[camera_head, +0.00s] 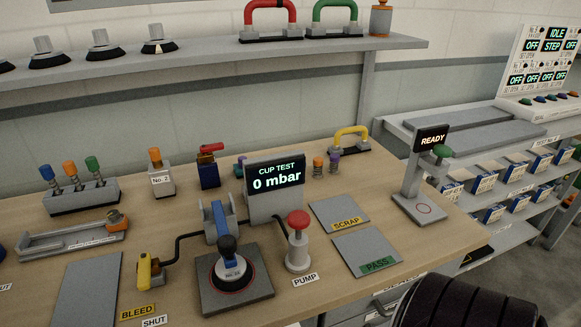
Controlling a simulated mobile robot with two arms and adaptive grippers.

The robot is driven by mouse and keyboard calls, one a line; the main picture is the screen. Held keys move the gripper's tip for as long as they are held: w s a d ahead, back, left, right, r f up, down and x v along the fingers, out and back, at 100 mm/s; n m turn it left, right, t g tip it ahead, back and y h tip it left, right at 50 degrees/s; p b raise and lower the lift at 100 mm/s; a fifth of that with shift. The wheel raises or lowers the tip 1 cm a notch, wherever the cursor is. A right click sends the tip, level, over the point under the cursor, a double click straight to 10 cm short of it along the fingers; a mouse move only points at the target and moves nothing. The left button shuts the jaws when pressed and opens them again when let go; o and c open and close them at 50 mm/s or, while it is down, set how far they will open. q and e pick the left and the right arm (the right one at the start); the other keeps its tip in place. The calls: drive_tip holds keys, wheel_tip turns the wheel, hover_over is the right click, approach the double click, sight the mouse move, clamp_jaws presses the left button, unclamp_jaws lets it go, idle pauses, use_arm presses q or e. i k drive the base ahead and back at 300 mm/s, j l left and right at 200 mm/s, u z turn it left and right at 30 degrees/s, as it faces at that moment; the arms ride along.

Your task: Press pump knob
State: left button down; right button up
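The pump knob (298,219) is a red mushroom cap on a grey cylindrical post, upright on the wooden bench right of centre, just behind a white PUMP label (306,279). Nothing touches the red cap. A black cable runs from the post toward the CUP TEST display (275,178), which reads 0 mbar. Neither gripper can be made out in the view. A dark ribbed shape fills the lower right corner, cut off by the picture's bottom edge.
Left of the pump, a cup with a black knob (228,246) stands on a grey plate. A yellow bleed valve (147,271) is farther left. SCRAP (334,207) and PASS (353,244) plates lie right. A READY post (425,177) stands at the bench's right end.

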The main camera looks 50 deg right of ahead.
sight(299, 220)
drive_tip(key=z, duration=1.25)
